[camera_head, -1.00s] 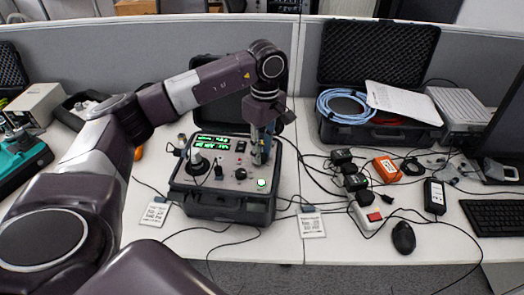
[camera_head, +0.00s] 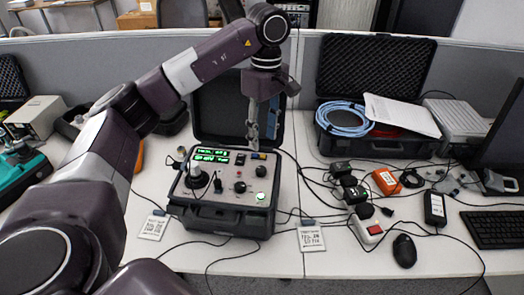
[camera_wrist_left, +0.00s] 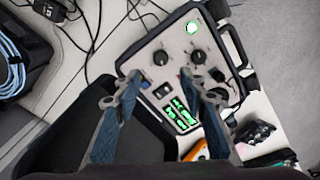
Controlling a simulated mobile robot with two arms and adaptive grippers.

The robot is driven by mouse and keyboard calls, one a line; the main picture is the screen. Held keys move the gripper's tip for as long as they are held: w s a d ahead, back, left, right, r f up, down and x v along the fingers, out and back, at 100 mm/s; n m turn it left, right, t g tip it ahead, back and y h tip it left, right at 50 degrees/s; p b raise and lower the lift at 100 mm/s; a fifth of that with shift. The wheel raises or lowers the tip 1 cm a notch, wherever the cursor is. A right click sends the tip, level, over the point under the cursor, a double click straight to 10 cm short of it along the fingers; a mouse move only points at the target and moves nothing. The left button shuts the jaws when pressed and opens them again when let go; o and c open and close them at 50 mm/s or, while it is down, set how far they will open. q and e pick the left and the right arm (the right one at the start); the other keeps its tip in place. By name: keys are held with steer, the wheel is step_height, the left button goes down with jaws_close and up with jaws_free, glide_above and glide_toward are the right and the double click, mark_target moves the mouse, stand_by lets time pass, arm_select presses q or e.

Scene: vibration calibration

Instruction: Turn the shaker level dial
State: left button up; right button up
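The shaker unit is an open black case (camera_head: 222,220) with a grey panel, lit green displays (camera_head: 211,155) and a glowing green button (camera_head: 261,196). Black dials sit on the panel, one at the front middle (camera_head: 240,187). The left wrist view shows two dials, one nearer the middle (camera_wrist_left: 160,57) and another (camera_wrist_left: 198,57). I cannot read which is the shaker level dial. My left gripper (camera_head: 262,138) is above the back right of the panel, fingers pointing down. In the left wrist view, its fingers (camera_wrist_left: 161,77) are apart with nothing between them. My right gripper is out of view.
The case's raised lid (camera_head: 215,105) stands behind the panel. A second open case (camera_head: 372,75) holds blue cable. Paper cards lie in front.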

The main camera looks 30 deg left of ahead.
arm_select(q)
steer(key=shift+r, duration=0.9)
